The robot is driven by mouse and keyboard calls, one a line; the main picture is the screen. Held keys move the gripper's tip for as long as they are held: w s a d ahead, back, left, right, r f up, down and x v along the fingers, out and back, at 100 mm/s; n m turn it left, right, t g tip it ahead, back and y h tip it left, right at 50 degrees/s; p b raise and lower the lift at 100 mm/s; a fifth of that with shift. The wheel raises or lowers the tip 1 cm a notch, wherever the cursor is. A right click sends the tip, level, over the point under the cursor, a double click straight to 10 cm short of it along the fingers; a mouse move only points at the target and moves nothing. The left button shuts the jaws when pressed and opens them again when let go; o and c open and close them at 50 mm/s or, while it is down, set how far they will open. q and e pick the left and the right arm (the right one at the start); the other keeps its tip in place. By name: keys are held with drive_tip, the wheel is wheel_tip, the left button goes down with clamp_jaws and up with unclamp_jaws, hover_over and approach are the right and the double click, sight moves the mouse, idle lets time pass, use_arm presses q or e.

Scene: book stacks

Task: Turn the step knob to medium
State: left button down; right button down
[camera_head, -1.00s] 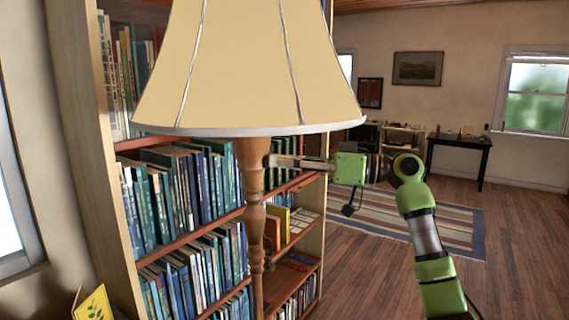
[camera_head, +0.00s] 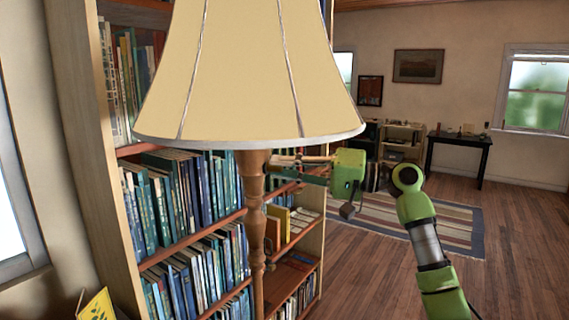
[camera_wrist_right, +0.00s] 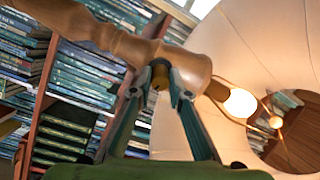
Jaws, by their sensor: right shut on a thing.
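A floor lamp with a large cream shade (camera_head: 248,75) and a turned wooden post (camera_head: 255,215) stands in front of me. In the right wrist view the post (camera_wrist_right: 110,40) runs across the top and a glowing bulb (camera_wrist_right: 240,102) shows under the shade. The step knob (camera_wrist_right: 160,76) is a small brass-coloured piece at the post's upper end, mostly hidden between the fingers. My right gripper (camera_head: 274,163) reaches in from the right, just below the shade's rim. Its fingertips (camera_wrist_right: 161,85) are shut on the knob. The knob's setting cannot be read. My left gripper is not in view.
A tall bookshelf (camera_head: 120,215) full of books stands close behind the lamp. A yellow book (camera_head: 95,306) shows at the lower left. A striped rug (camera_head: 455,228) and open wooden floor lie to the right. A dark table (camera_head: 460,142) stands at the far wall.

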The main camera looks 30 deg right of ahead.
drive_tip(key=shift+r+m+p, duration=0.1)
drive_tip(key=shift+m+p, duration=6.9)
drive_tip(key=shift+m, duration=0.7)
drive_tip(key=c, duration=1.9)
unclamp_jaws()
drive_tip(key=v, duration=1.2)
